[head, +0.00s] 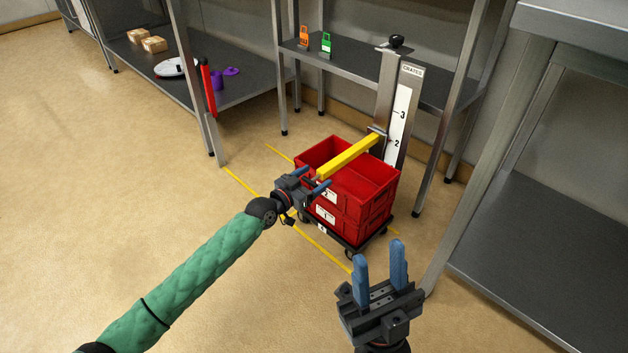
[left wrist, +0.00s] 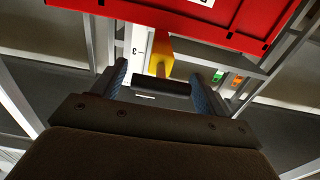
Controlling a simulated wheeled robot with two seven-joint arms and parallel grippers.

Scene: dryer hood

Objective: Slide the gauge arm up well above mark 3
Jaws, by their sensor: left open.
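The yellow gauge arm (head: 350,157) reaches out from a slider on the upright gauge post (head: 387,95), level with about mark 2 on the white scale (head: 398,125). Mark 3 is higher up the scale. The arm passes over the red crates (head: 350,200). My left gripper (head: 314,179) is open at the arm's free end. In the left wrist view, the yellow arm's end (left wrist: 160,56) shows between the spread blue fingers (left wrist: 160,88); I cannot tell whether they touch it. My right gripper (head: 380,258) is open and empty, in front of the crates.
The stacked crates stand on a low wheeled dolly (head: 343,241) close to my left gripper. A steel shelf (head: 440,95) is behind the post, and a steel table (head: 560,240) stands at the right. The floor at the left (head: 100,180) is clear.

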